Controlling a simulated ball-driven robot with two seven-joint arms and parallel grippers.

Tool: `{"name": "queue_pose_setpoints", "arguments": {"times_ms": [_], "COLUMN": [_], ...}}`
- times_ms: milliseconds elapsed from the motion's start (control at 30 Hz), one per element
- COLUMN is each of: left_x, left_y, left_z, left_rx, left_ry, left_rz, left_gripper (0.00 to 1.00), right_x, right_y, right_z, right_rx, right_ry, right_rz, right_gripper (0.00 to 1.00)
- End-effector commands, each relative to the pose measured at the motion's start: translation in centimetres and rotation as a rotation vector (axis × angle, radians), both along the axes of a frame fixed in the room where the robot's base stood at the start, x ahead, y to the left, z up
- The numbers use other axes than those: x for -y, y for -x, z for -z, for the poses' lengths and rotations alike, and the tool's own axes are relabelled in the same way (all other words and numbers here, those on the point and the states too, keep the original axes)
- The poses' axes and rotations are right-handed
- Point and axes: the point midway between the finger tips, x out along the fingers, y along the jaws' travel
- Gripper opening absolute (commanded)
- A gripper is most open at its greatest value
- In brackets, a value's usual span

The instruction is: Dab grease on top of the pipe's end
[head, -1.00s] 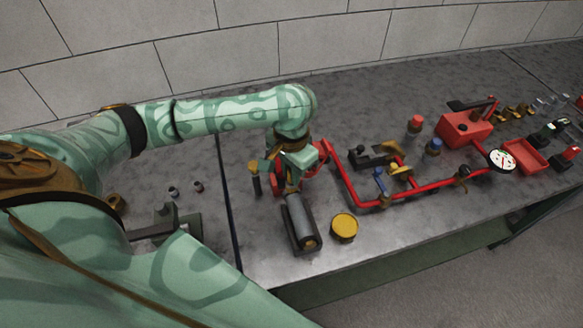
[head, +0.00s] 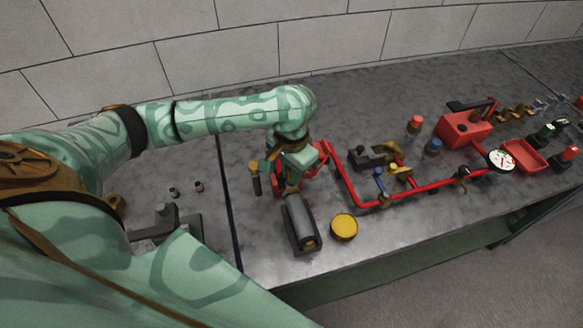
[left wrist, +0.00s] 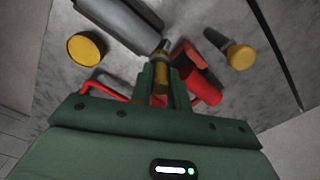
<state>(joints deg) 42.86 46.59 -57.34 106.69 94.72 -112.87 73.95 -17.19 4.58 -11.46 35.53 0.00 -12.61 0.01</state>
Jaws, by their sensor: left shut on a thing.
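A grey pipe (head: 299,219) lies in a dark cradle near the table's front edge; it also shows in the left wrist view (left wrist: 118,20). My left gripper (head: 292,184) is over the pipe's far end, pointing down. In the left wrist view my left gripper (left wrist: 160,85) is shut on a slim brass-coloured tool with a dark tip, apparently a grease brush (left wrist: 161,72). The tip is close beside the pipe's end; I cannot tell whether it touches. A round tin with a yellow top (head: 344,226) stands right of the pipe. My right gripper is not in view.
A red pipe run (head: 345,180) with valves starts just right of my gripper and leads to a gauge (head: 501,160) and a red box (head: 465,129). A dark-handled tool with a brass head (left wrist: 238,52) stands close by. The table's front edge is near the pipe.

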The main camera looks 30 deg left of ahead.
Motion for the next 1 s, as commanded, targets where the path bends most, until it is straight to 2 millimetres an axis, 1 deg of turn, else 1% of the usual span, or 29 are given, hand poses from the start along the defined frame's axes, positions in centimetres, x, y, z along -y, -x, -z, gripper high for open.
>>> {"name": "queue_pose_setpoints", "arguments": {"times_ms": [1000], "left_x": [0.01], "left_y": [-0.02], "left_z": [-0.08], "left_rx": [0.001], "left_ry": [0.000], "left_rz": [0.000], "left_gripper": [0.00], "right_x": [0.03], "right_y": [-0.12], "right_z": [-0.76], "right_rx": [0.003], "right_ry": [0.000], "right_rz": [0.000], "right_gripper": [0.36]}}
